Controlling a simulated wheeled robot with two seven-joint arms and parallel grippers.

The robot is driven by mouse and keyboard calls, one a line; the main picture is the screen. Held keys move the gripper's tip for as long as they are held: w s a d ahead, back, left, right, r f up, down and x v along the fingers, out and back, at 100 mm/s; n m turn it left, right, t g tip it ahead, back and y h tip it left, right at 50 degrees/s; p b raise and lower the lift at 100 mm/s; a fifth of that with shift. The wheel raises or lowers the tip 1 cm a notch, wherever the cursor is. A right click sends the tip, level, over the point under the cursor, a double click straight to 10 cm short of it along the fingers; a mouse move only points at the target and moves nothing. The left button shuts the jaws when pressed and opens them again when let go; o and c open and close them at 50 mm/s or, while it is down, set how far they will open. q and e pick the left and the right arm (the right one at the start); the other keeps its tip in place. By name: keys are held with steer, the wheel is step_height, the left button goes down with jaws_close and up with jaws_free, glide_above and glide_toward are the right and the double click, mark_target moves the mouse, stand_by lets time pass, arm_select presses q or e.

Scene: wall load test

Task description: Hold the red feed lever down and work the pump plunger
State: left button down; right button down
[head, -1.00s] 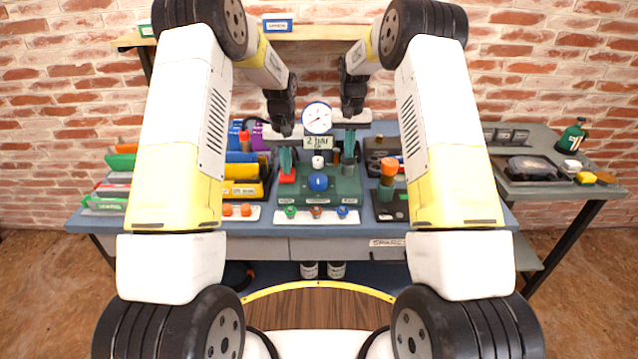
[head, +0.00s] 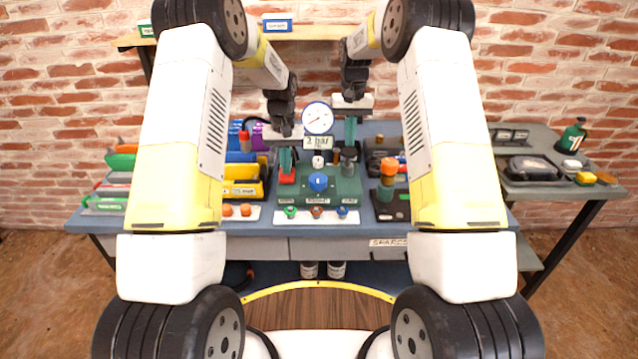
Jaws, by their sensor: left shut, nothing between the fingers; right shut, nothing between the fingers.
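The green pump unit (head: 345,190) sits on the bench, with the red feed lever (head: 287,177) at its left. My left gripper (head: 287,162) is shut and empty, its teal fingertips at the lever from above and seemingly touching it. How far down the lever is, I cannot tell. The dark-topped pump plunger (head: 349,155) stands at the unit's right. My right gripper (head: 350,138) is shut and empty just above the plunger; a small gap seems to separate them. A round pressure gauge (head: 317,117) stands behind, above a "2 bar" sign (head: 318,142).
A blue dome (head: 318,182) and a white knob (head: 318,161) are between the grippers. A white strip (head: 330,218) with coloured knobs lies in front. Yellow bins (head: 243,188) stand left, an orange-topped item (head: 388,168) right. A side table (head: 535,185) is far right.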

stand_by(0.4)
step_height(320, 180, up, 6)
stand_by(0.6)
arm_select(q)
step_height(320, 180, up, 7)
stand_by(1.2)
